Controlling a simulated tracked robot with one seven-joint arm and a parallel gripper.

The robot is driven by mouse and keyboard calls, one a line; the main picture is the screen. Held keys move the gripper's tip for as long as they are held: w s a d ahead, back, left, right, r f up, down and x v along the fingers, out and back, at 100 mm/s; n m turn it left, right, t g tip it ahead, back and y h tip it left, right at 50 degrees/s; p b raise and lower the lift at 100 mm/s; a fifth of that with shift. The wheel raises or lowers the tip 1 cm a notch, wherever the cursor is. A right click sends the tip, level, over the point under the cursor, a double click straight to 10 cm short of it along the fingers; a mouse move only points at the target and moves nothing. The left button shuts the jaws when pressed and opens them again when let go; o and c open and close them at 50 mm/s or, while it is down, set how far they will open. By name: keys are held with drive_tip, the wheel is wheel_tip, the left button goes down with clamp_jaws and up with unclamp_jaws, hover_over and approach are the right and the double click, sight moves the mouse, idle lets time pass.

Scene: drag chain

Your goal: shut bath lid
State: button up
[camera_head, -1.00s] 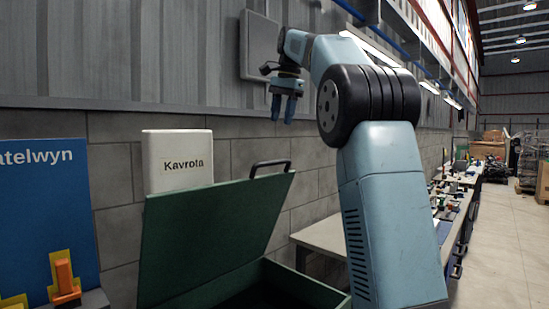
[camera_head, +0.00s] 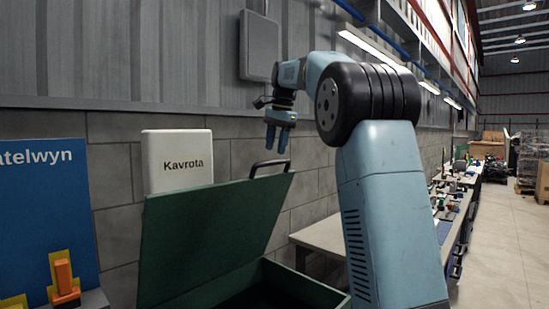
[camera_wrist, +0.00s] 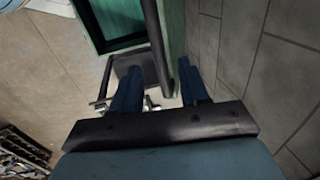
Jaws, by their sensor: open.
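The green bath lid (camera_head: 215,235) stands open, tilted up and back from the green bath (camera_head: 305,290). Its dark bar handle (camera_head: 270,166) is on the lid's upper edge. My gripper (camera_head: 277,152) is open and empty, fingers pointing down just above the handle; a small gap shows. In the wrist view, the handle (camera_wrist: 156,45) runs in the picture between the two fingers (camera_wrist: 160,85), with the lid (camera_wrist: 174,30) just to its right. The bath's opening (camera_wrist: 118,18) shows at the upper left. The bath's lower part is cut off in the head view.
A white Kavrota box (camera_head: 177,160) and a blue panel (camera_head: 45,210) stand left of and behind the lid. A grey block wall (camera_head: 245,155) is close behind. A workbench (camera_head: 325,232) with several items runs to the right; open floor (camera_head: 500,250) lies beyond.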

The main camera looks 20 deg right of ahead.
drive_tip(key=shift+x, duration=2.15)
drive_tip(key=shift+c, duration=0.3)
clamp_jaws()
